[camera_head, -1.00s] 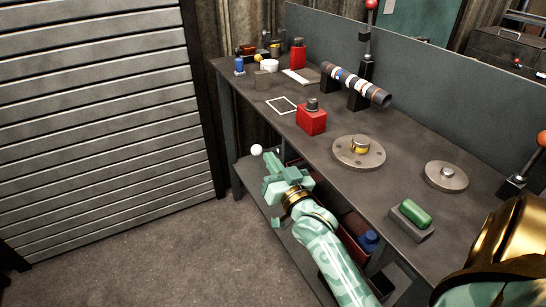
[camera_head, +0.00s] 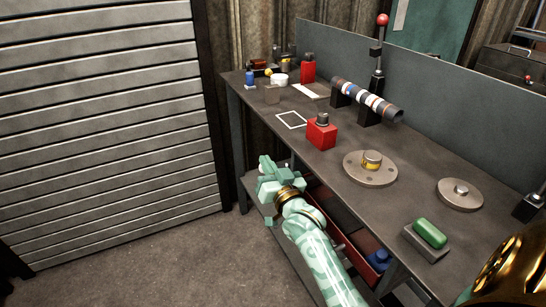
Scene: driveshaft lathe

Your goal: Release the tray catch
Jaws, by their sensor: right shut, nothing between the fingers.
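My right gripper (camera_head: 267,168), pale green and white, is at the left front end of the bench, just below the top's edge. It looks shut and empty. A red tray (camera_head: 357,240) shows under the bench top, to the right of my right gripper and partly behind my arm. It holds a blue item (camera_head: 379,259). The tray catch cannot be made out; my gripper covers the area at the bench's left end. Whether the gripper touches anything there cannot be told. My left gripper is not in view.
On the bench top (camera_head: 290,155) stand a red block (camera_head: 321,132), a round flange (camera_head: 370,168), a smaller disc (camera_head: 460,193), a green piece (camera_head: 429,233) and a striped shaft (camera_head: 366,101) on supports. A slatted shutter (camera_head: 105,130) is at left. The floor (camera_head: 170,245) is clear.

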